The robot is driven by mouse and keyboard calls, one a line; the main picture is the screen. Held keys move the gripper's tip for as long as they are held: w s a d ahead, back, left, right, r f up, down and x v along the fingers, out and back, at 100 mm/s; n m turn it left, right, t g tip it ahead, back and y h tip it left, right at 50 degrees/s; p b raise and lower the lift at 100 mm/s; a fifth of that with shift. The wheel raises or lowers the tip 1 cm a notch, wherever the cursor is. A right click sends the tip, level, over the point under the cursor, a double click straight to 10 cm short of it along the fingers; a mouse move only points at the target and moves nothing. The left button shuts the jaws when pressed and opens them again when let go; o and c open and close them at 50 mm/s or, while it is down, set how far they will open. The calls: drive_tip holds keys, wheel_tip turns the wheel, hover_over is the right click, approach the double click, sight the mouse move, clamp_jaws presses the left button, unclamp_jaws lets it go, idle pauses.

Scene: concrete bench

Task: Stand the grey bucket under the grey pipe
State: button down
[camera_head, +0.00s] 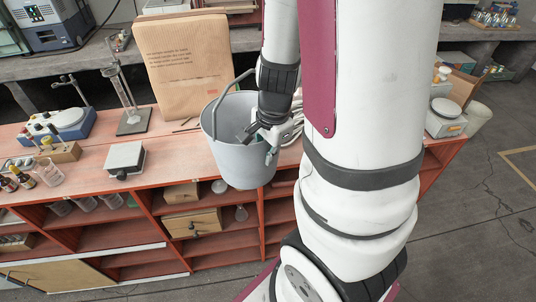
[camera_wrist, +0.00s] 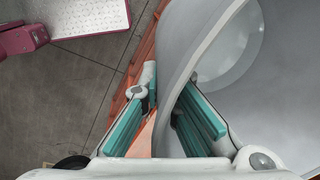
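The grey bucket (camera_head: 236,158) is upright at the front edge of the red-brown bench top, its handle (camera_head: 228,88) raised. I cannot tell whether its base rests fully on the top. My gripper (camera_head: 262,140) reaches down at the bucket's right side. In the wrist view, the bucket (camera_wrist: 285,75) fills the right side. The teal-padded fingers of my gripper (camera_wrist: 165,105) are spread apart on either side of the bucket's wall, one inside and one outside. A gap shows between the outer finger and the wall. I do not see the grey pipe in either view.
A brown paper bag (camera_head: 180,62) stands behind the bucket. A clamp stand (camera_head: 132,122), a small grey box (camera_head: 124,158) and a blue-white device (camera_head: 62,123) are to the left. Shelves lie below the bench top (camera_head: 182,160). Concrete floor (camera_head: 480,215) is clear at the right.

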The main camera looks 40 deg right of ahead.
drive_tip(key=shift+w+d+f+p, duration=0.15)
drive_tip(key=shift+w+d+f, duration=0.7)
drive_tip(key=shift+w, duration=1.15)
drive_tip(key=shift+w+d+f+p, duration=0.15)
drive_tip(key=shift+w+d+f, duration=0.7)
drive_tip(key=shift+w, duration=1.2)
drive_tip(key=shift+w+d+f+p, duration=0.15)
drive_tip(key=shift+w+d+f, duration=0.45)
drive_tip(key=shift+w+d, duration=0.95)
drive_tip(key=shift+w+a+f, duration=0.1)
drive_tip(key=shift+w+a, duration=0.35)
drive_tip(key=c, duration=1.8)
unclamp_jaws()
drive_tip(key=shift+s, duration=0.1)
